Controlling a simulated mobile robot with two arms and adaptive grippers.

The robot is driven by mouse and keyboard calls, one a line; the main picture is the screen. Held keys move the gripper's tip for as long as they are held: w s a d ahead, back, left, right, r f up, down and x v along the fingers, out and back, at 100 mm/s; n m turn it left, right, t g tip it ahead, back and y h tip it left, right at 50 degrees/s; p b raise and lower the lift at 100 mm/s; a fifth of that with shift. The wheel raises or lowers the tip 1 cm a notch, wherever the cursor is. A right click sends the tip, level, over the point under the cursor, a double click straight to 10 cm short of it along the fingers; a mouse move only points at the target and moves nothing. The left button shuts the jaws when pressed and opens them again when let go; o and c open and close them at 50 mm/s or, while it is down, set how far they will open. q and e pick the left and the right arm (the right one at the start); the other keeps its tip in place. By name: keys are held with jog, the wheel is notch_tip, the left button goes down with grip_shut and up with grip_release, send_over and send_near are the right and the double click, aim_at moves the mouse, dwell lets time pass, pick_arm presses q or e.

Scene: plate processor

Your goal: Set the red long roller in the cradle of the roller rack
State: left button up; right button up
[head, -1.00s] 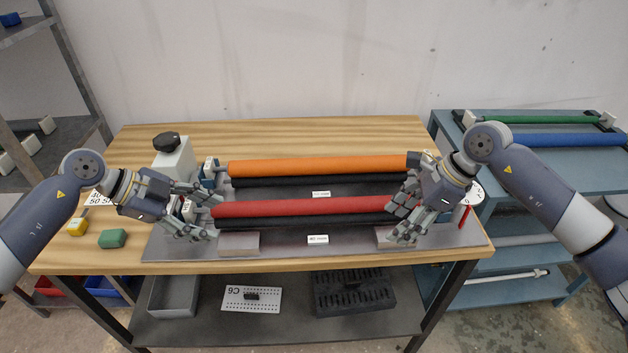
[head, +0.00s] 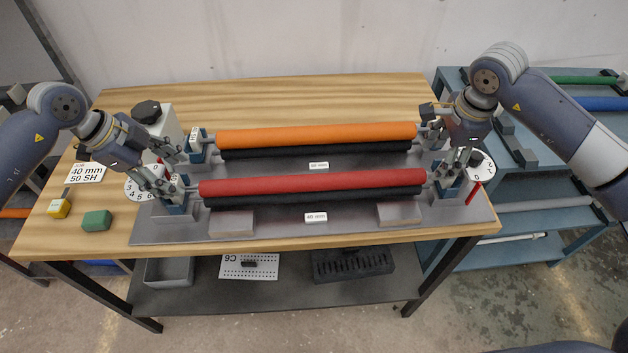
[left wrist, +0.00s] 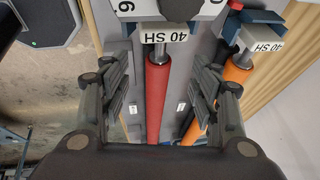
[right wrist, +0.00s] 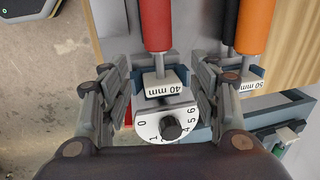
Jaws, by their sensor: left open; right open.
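The red long roller (head: 312,183) lies in the front station of the bench machine, directly over a black roller (head: 310,199). Its steel ends sit at blue end blocks (head: 448,192). My left gripper (head: 177,173) is open at its left end; in the left wrist view the fingers stand apart on either side of the red roller (left wrist: 158,95). My right gripper (head: 461,170) is open at its right end, with fingers either side of the block and dial in the right wrist view. The blue roller rack (head: 470,120) stands right of the bench, partly hidden by my right arm.
An orange roller (head: 315,134) lies behind the red one. The rack holds green (head: 585,80) and blue (head: 603,103) rollers at its back; dark supports (head: 515,145) nearer the front look empty. Yellow (head: 59,208) and green (head: 97,220) blocks lie at the bench's left.

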aim_at(195, 188)
pick_arm(q)
jog(key=x, duration=0.7)
jog(key=shift+d+f, duration=0.15)
jog(key=shift+f, duration=0.05)
pick_arm(e)
jog(key=f, duration=0.2)
jog(key=w+f, duration=0.1)
jog(key=f, duration=0.4)
jog(key=shift+w+f, duration=0.15)
pick_arm(q)
grip_shut()
pick_arm(e)
grip_shut()
pick_arm(q)
jog(key=shift+r, duration=0.1)
